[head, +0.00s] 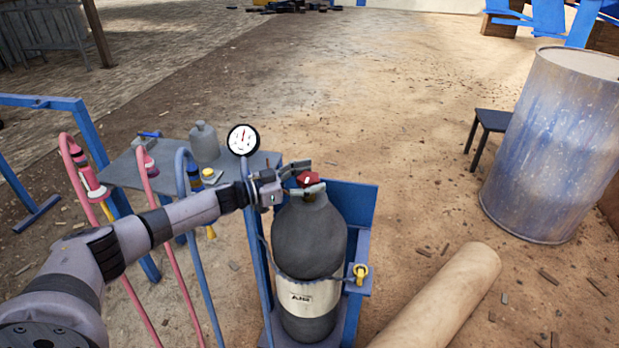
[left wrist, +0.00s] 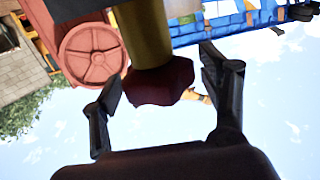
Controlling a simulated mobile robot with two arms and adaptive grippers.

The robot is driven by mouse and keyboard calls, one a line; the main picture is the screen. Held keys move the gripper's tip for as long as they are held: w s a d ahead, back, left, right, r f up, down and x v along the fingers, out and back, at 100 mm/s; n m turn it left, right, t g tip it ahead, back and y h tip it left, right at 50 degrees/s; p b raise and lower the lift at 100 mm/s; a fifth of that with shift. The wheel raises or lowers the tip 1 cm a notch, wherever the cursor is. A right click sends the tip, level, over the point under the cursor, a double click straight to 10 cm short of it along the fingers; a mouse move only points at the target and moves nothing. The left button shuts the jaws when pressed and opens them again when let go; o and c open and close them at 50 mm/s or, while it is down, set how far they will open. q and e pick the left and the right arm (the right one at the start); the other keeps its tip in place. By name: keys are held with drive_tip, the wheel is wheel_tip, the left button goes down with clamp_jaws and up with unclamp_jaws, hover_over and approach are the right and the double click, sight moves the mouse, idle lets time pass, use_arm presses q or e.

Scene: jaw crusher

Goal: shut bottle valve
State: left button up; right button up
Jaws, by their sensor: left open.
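The gas bottle (head: 308,240) is dark grey with a pale label band and stands upright in a blue rack (head: 352,205). Its red valve knob (head: 308,179) sits on top. My left gripper (head: 304,177) is open at the knob, with one finger on its far side and one on its near side. In the left wrist view the dark red knob (left wrist: 160,85) on a yellowish stem (left wrist: 144,35) shows between the two spread fingers (left wrist: 163,85). Contact cannot be told. The fingers partly hide the knob in the head view. My right gripper is not in view.
A round gauge (head: 243,140) stands just left of the bottle. A grey table (head: 125,170) with small items and hanging hoses (head: 150,200) is farther left. A tan cylinder (head: 440,305) lies right of the rack. A worn blue drum (head: 553,145) stands beyond, with open ground between.

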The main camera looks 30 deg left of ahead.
use_arm(q)
drive_tip(key=v, duration=1.2)
